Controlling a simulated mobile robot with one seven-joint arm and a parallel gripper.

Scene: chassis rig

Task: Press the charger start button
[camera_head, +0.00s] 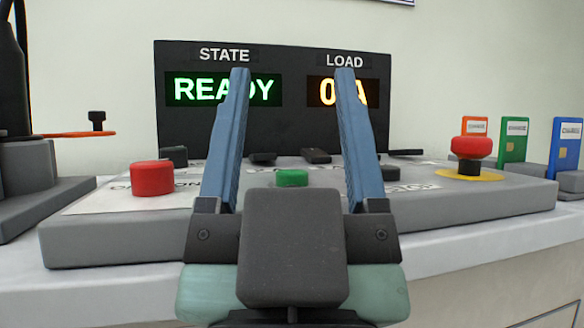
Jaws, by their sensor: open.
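A grey control panel (440,212) lies on the bench. A green button (292,178) sits near its middle and shows between my fingers. A large red button (152,178) is at the panel's left. A red mushroom button (472,147) on a yellow ring is at its right. My gripper (292,75) is open and empty, its two blue fingers spread and pointing toward the display. The green button's label is hidden or unreadable, so I cannot tell which button is the charger start. I see no contact with any button.
A black display (270,130) behind the panel reads STATE READY, with the LOAD figure partly covered by a finger. Orange, green (513,139) and blue cards (565,146) stand at right. Dark equipment (25,160) with an orange arm stands at left. Several dark switches line the panel's back.

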